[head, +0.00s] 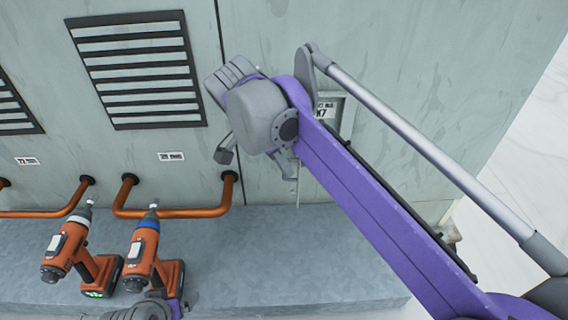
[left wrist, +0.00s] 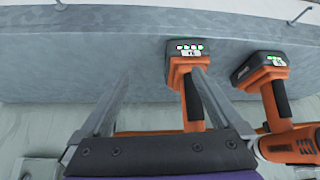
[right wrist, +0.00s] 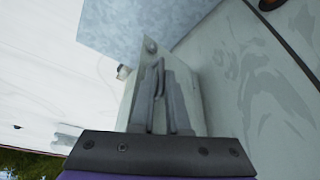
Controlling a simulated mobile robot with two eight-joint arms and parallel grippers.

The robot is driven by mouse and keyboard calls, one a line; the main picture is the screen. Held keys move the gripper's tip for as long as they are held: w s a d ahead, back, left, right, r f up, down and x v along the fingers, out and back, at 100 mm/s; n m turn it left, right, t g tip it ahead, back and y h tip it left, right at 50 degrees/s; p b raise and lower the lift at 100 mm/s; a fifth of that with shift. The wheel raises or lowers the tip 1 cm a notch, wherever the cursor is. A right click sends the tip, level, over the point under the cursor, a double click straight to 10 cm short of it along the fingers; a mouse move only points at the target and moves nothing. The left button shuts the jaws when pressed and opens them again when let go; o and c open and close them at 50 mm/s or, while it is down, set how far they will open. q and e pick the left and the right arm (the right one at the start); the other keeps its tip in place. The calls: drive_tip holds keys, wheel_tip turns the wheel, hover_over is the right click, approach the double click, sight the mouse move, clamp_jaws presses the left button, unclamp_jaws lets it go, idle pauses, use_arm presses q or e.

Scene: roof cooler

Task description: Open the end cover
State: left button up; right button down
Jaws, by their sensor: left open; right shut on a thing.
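The end cover (head: 330,108) is a grey panel with a label at the right end of the big grey cooler casing. My right arm hides most of it in the head view. In the right wrist view my right gripper (right wrist: 163,80) has its fingers close together on a thin pale metal plate (right wrist: 146,58), which appears to be part of the cover. What exactly the fingertips hold is partly hidden. In the head view, the left gripper (head: 145,310) shows only at the bottom edge.
Two orange drills stand on the grey ledge (head: 290,265): one with a white collar (head: 72,252), one with a blue collar (head: 143,250). Copper pipes (head: 180,212) run along the casing foot. A louvred vent (head: 135,65) is above. The ledge right of the drills is clear.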

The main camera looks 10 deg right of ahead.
drive_tip(key=shift+w+d+r, duration=0.1)
drive_tip(key=shift+w, duration=0.05)
drive_tip(key=c, duration=1)
unclamp_jaws()
drive_tip(key=shift+c, duration=0.2)
drive_tip(key=shift+o, duration=0.5)
drive_tip(key=shift+w, duration=0.15)
use_arm(q)
drive_tip(key=shift+w+d, duration=0.1)
drive_tip(key=shift+w, duration=0.05)
use_arm(e)
drive_tip(key=shift+s+r, duration=0.15)
drive_tip(key=shift+s, duration=0.05)
use_arm(q)
drive_tip(key=shift+w+r+p, duration=0.25)
drive_tip(key=shift+r+p, duration=0.05)
drive_tip(key=shift+r, duration=0.2)
use_arm(e)
drive_tip(key=v, duration=1)
drive_tip(key=shift+r, duration=0.2)
drive_tip(key=shift+w+f, duration=0.15)
drive_tip(key=shift+w, duration=0.05)
